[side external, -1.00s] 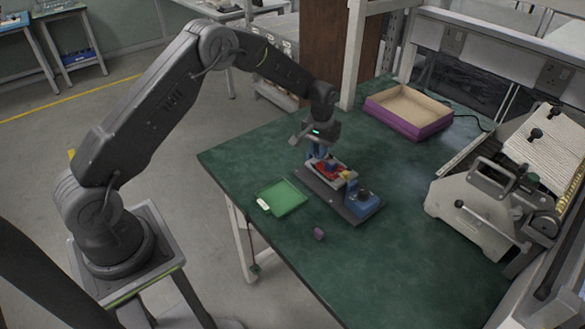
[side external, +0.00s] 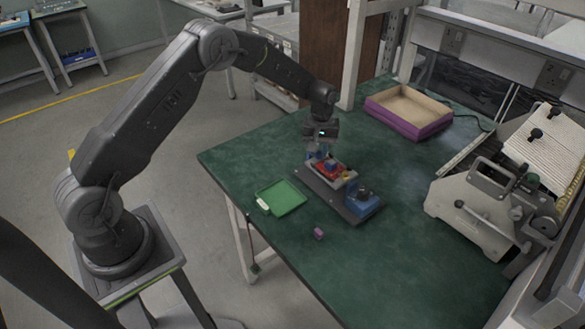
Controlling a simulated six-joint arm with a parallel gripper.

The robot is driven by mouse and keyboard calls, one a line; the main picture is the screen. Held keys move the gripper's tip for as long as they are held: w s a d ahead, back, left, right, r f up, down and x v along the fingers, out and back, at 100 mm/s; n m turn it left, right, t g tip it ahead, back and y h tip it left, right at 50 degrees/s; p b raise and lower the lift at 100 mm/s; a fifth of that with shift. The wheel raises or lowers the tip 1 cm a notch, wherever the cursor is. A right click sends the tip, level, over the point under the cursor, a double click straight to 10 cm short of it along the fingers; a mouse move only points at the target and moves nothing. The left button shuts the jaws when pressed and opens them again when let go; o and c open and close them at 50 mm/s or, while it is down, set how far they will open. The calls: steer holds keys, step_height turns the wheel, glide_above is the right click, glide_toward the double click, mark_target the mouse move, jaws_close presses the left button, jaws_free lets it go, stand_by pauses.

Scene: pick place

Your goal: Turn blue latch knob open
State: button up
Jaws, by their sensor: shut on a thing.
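A dark fixture board (side external: 318,187) lies on the green table. It carries a tray with red inside (side external: 325,169), and a blue block with a dark round top (side external: 364,203) sits at its near right end. My gripper (side external: 318,153) points down at the far left end of the fixture. It is shut on a small blue part there, seemingly the blue latch knob, which the fingers mostly hide. How far the knob is turned is too small to tell.
A green tray (side external: 281,199) with a pale tag lies left of the fixture. A small purple block (side external: 318,233) lies in front. A purple-sided box (side external: 408,112) stands behind, and a grey machine (side external: 480,215) stands at right. The table (side external: 410,270) is clear in front.

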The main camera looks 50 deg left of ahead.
mark_target(319, 152)
steer(key=n, duration=0.3)
steer(key=shift+n, duration=0.8)
steer(key=n, duration=0.3)
steer(key=o, duration=0.5)
steer(key=shift+r, duration=3.55)
